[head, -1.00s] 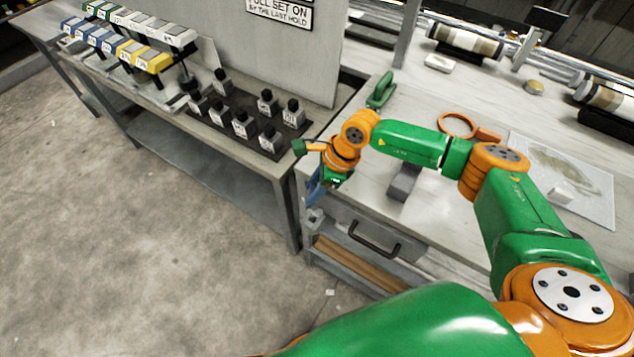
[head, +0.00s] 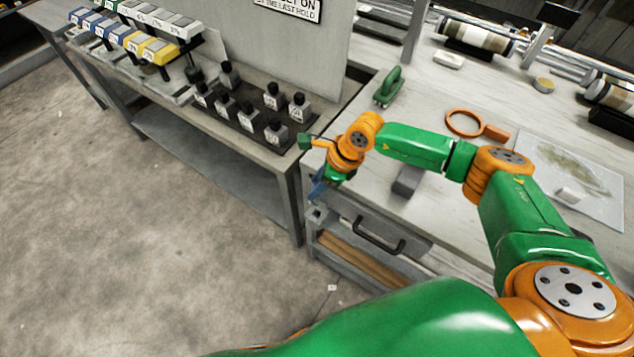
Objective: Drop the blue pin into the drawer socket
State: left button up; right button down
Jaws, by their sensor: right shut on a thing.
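The blue pin (head: 317,188) is in my right gripper (head: 324,181), at the left front corner of the workbench. The fingers are small and partly hidden by the wrist, and the pin is partly hidden too. The pin hangs tilted just above the grey drawer socket (head: 318,213), a small square fitting by the drawer's left end. I cannot tell whether the pin touches it. The grey drawer (head: 352,224) has a dark handle (head: 380,238). My left gripper is not in view.
A grey block (head: 407,181), a green-handled tool (head: 388,88) and an orange magnifier (head: 465,123) lie on the workbench (head: 425,95). A rack of dark bottles (head: 249,118) stands on the side bench at left.

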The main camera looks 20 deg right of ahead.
aim_at(317, 204)
jog(key=shift+f+b, duration=4.3)
jog(key=shift+f, duration=0.45)
jog(key=shift+c, duration=2.2)
grip_release()
jog(key=shift+o, duration=0.4)
jog(key=shift+s+a+r, duration=0.15)
jog(key=shift+r, duration=0.05)
